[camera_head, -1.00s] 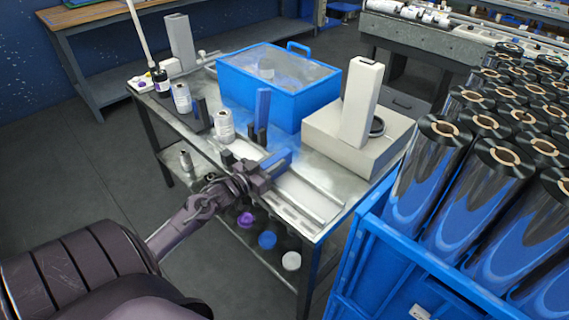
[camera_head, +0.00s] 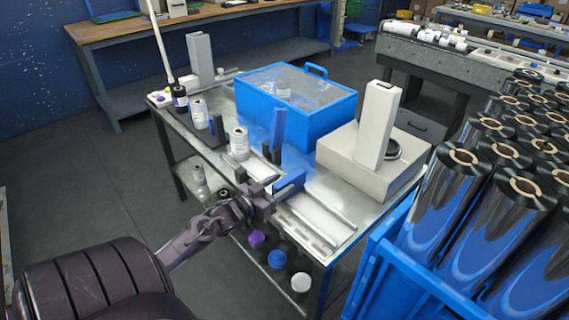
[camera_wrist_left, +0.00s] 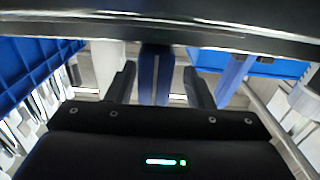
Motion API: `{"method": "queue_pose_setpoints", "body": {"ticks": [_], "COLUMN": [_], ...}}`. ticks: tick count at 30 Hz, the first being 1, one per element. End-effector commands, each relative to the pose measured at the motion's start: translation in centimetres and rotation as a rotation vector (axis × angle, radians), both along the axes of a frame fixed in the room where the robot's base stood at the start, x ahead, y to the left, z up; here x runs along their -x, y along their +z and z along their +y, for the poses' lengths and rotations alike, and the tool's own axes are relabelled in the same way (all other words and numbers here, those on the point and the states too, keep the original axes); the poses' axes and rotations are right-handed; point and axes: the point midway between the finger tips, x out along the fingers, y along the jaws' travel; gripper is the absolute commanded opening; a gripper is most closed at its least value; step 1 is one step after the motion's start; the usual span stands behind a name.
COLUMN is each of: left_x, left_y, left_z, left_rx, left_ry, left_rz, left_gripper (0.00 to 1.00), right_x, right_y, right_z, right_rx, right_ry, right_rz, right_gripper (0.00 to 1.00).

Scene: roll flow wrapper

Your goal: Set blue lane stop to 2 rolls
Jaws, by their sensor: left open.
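A blue stop block (camera_head: 290,182) sits at the near side of the table by a pale lane rail (camera_head: 318,222). My left gripper (camera_head: 268,193) is at its near left side, open. In the left wrist view a blue upright piece (camera_wrist_left: 155,72) shows between the two dark fingers of my left gripper (camera_wrist_left: 160,88), with gaps on both sides. I cannot tell how deep it stands between them. A second blue upright (camera_head: 278,128) stands farther back; a blue post also shows right of the fingers in the wrist view (camera_wrist_left: 235,72). My right gripper is not in view.
White rolls (camera_head: 239,143) stand left of the stop on the steel table (camera_head: 345,195). Behind are a blue bin (camera_head: 297,112) and a beige machine (camera_head: 365,160). A blue crate (camera_head: 410,262) of large film rolls (camera_head: 515,210) stands close on the right. Floor at left is clear.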

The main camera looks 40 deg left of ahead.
Motion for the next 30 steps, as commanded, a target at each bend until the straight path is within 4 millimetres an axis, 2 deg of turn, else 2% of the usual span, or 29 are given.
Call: {"method": "queue_pose_setpoints", "body": {"ticks": [1,6,11,30], "left_x": [1.0,3.7,5.0,5.2], "left_y": [-0.1,-0.1,0.0,0.0], "left_z": [0.1,0.4,0.5,0.5], "left_rx": [0.001,0.001,0.000,0.000], "left_ry": [0.000,0.002,0.002,0.002], "left_rz": [0.003,0.002,0.001,0.000], "left_gripper": [0.47,0.47,0.47,0.47], "right_x": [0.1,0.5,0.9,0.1], "right_y": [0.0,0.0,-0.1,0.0], "right_z": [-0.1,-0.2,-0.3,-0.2], "right_rx": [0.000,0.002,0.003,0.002], "right_ry": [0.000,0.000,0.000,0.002], "right_rz": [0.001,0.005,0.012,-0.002], "right_gripper": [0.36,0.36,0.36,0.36]}}
